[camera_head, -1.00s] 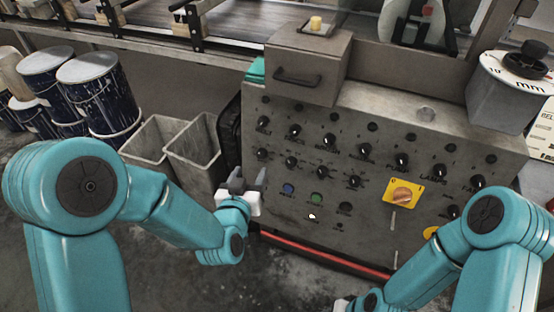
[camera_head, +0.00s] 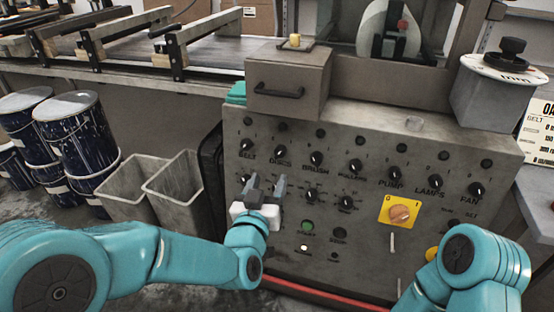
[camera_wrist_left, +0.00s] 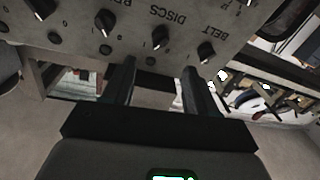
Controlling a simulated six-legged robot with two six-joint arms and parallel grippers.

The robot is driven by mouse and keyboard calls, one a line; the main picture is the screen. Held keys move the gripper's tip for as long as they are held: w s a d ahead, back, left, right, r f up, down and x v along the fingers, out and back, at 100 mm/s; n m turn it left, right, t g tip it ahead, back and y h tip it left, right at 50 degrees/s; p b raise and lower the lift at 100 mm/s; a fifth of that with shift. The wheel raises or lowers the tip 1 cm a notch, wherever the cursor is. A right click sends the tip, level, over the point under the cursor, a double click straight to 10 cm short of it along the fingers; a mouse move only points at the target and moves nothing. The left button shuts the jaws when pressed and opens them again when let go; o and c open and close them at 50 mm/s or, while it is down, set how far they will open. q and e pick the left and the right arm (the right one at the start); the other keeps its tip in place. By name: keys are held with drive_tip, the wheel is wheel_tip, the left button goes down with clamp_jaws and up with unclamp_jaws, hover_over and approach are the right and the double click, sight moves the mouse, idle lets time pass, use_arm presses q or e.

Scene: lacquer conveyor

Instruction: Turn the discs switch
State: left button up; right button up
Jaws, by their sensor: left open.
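The discs switch (camera_head: 281,152) is a black rotary knob in the top row of the grey control panel, above its DISCS label. It also shows upside down in the left wrist view (camera_wrist_left: 160,37), beyond and between the fingers. My left gripper (camera_head: 267,184) is open and empty, with its fingers pointing at the panel. In the head view it is below the discs switch and covers part of the second knob row. In the left wrist view its fingertips (camera_wrist_left: 160,66) appear apart from the knob. My right gripper is out of view.
The belt knob (camera_head: 246,146) and brush knob (camera_head: 316,158) flank the discs switch. A yellow plate with an orange rotary switch (camera_head: 400,213) is lower right. A grey box with a handle (camera_head: 288,84) sits above the panel. Grey bins (camera_head: 176,190) and dark blue drums (camera_head: 75,132) stand left.

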sight(278, 155)
use_arm(q)
drive_tip(key=x, duration=1)
drive_tip(key=c, duration=1)
